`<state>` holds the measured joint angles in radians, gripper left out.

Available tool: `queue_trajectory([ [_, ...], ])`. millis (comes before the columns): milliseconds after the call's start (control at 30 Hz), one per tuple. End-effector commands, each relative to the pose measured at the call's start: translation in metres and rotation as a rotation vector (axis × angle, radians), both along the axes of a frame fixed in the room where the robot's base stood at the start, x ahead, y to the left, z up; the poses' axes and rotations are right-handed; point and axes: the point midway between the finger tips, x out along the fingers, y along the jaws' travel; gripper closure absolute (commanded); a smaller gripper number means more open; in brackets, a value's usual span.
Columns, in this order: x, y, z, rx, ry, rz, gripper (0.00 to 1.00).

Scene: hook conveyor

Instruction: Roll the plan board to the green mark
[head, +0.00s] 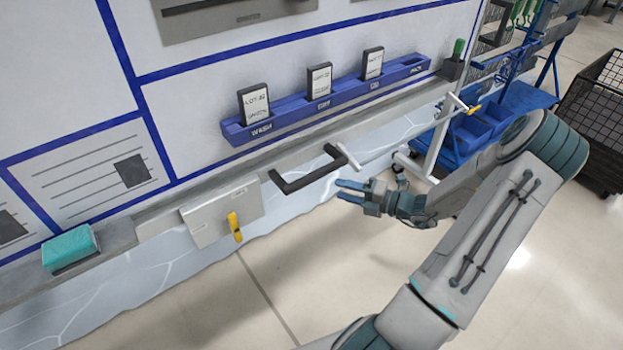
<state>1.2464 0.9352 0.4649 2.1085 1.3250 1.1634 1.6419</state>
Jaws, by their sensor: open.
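The plan board (190,110) is a large white panel with blue lines, filling the upper left of the head view. A black U-shaped handle (308,174) sticks out from its lower edge. My gripper (342,191) is open and empty, just right of and slightly below the handle's right end in the picture. Its blue fingers point left. I cannot tell how far apart in depth they are, and I see no contact. No green floor mark shows in this view.
A blue rack (290,119) on the board holds 3 dark-framed cards. A teal block (69,248) sits on the board's ledge, and a yellow lever (235,227) hangs below a grey plate. A blue cart (523,97) and black wire cage (599,120) stand right.

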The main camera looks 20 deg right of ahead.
Motion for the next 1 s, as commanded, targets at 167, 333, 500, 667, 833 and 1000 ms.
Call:
queue_trajectory([
  [167,0.003,-0.025,-0.015,0.152,0.041,-0.115,0.58],
  [333,0.011,-0.023,-0.016,0.174,0.046,-0.128,0.58],
  [500,0.034,-0.005,-0.017,0.171,0.046,-0.126,0.58],
  [667,0.062,0.017,-0.017,0.171,0.046,-0.125,0.58],
  [833,0.088,0.037,-0.017,0.169,0.045,-0.125,0.58],
  [1000,0.105,0.051,-0.016,0.168,0.045,-0.125,0.58],
])
